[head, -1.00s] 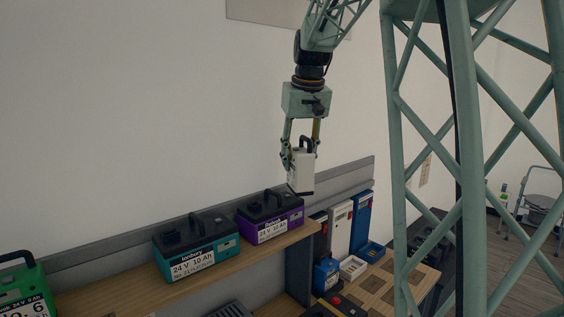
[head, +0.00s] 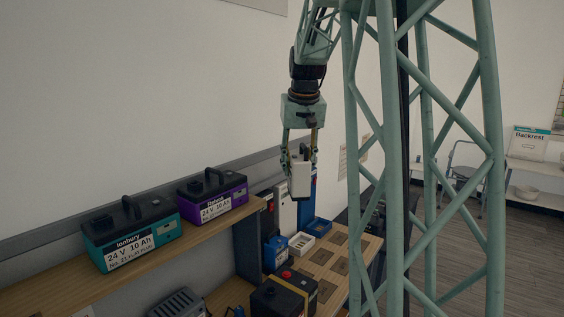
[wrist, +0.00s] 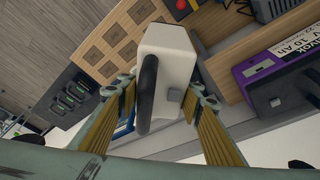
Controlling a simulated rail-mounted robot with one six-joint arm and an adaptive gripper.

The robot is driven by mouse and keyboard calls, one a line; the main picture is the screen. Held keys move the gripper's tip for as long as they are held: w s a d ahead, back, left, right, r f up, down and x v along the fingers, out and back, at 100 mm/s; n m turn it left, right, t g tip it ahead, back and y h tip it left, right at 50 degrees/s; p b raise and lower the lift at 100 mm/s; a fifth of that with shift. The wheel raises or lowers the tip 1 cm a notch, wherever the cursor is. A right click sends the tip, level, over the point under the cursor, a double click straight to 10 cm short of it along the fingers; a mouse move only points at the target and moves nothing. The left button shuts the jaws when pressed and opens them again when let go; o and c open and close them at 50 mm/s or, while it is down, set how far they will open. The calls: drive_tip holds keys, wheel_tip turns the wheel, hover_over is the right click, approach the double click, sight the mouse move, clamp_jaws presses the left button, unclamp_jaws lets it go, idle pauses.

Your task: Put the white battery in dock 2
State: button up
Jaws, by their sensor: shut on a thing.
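The white battery (head: 301,182) hangs upright in my gripper (head: 300,155), which is shut on its upper part. It is in the air in front of the shelf's right end and the wooden board. In the wrist view the white battery (wrist: 168,50) shows from above, with its black handle, between the fingers of my gripper (wrist: 163,92). A dark unit with several green-marked slots (wrist: 72,97) lies at the left of the wrist view. It may be the docks, but I can read no numbers, so I cannot tell which is dock 2.
A teal battery (head: 130,235) and a purple battery (head: 213,197) stand on the wooden shelf (head: 185,247). A board with dark squares (head: 345,265), a white tray (head: 301,243) and a black box with a yellow strap (head: 283,293) are lower right. My lattice column blocks part of the view.

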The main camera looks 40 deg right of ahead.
sight(310, 172)
drive_tip(key=shift+m, duration=0.4)
drive_tip(key=s+d+f, duration=0.2)
drive_tip(key=d, duration=0.1)
drive_tip(key=shift+s+f+b, duration=0.1)
drive_tip(key=shift+s+b, duration=0.2)
drive_tip(key=shift+b, duration=0.05)
